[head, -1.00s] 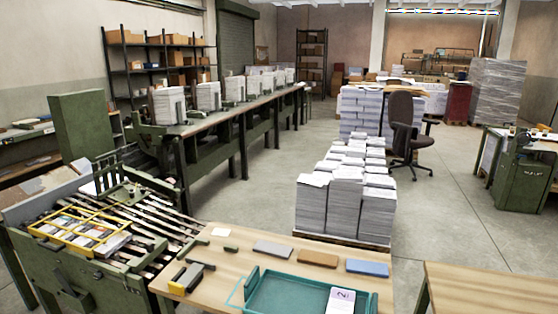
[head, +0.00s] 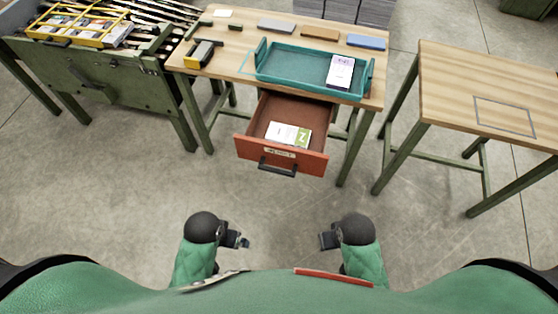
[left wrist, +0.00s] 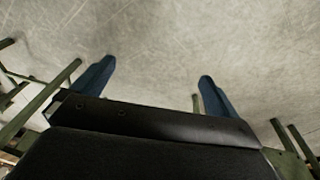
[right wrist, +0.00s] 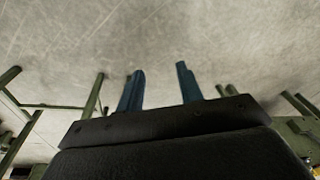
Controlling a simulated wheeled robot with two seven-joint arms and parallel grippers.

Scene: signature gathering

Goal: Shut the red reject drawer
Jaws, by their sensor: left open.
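The red reject drawer (head: 257,153) stands pulled out under the wooden table in the head view. Its front has a pale label and a dark bar handle (head: 278,170). A white and green printed booklet or card (head: 288,134) lies inside. My left gripper (head: 246,242) is in front of the drawer, low in the picture and apart from it. It is open and empty, its blue fingers wide apart in the left wrist view (left wrist: 156,75). My right gripper (head: 322,241) is to its right, also clear of the drawer. Its fingers are apart with nothing between them in the right wrist view (right wrist: 160,75).
A teal tray (head: 290,68) with a white and purple card (head: 341,72) sits on the table above the drawer. A green machine (head: 100,65) stands at left, a second wooden table (head: 480,80) at right. The floor between me and the drawer is clear.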

